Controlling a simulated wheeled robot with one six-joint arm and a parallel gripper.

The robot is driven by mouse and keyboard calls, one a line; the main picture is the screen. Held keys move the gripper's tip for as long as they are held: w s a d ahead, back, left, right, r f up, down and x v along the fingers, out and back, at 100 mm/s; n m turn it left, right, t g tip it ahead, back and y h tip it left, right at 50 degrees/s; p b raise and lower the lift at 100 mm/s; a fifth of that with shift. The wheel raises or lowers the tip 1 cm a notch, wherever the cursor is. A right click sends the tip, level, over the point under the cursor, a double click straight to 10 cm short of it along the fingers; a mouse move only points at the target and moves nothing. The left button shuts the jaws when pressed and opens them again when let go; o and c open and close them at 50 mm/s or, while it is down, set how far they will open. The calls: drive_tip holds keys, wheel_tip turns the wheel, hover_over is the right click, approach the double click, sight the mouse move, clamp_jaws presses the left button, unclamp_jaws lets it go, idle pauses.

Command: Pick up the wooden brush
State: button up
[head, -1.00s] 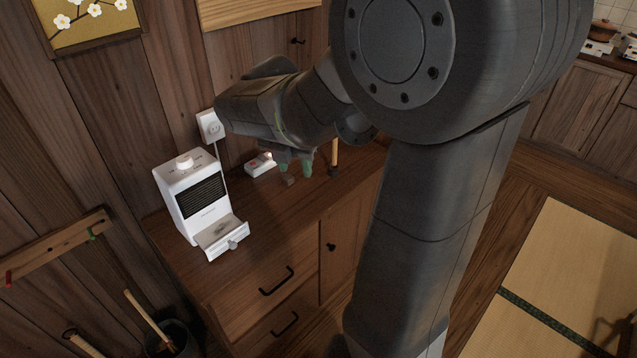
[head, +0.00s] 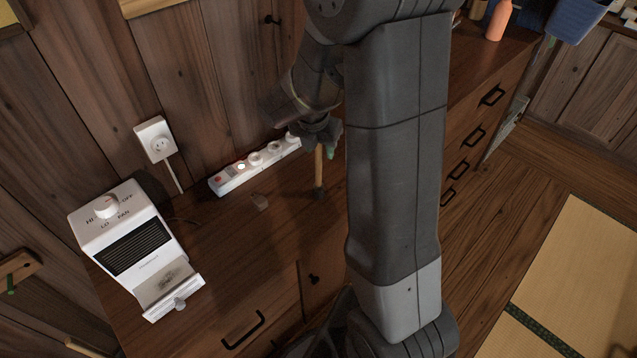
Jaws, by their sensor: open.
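The wooden brush (head: 319,170) stands upright on the dark wooden cabinet top, its dark head down and its light handle up. My gripper (head: 326,149) is at the top of the handle, with its green fingertips pointing down. The fingers look open, with the handle close by; I cannot tell whether the handle lies between them or touches one. The top end of the handle is hidden by the gripper.
A white power strip (head: 257,164) lies along the wall behind the brush. A white heater-like appliance (head: 131,245) stands at the left. The cabinet top (head: 240,255) in front is mostly clear.

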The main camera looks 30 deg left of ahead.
drive_tip(key=shift+f, duration=0.1)
drive_tip(key=shift+c, duration=0.2)
clamp_jaws()
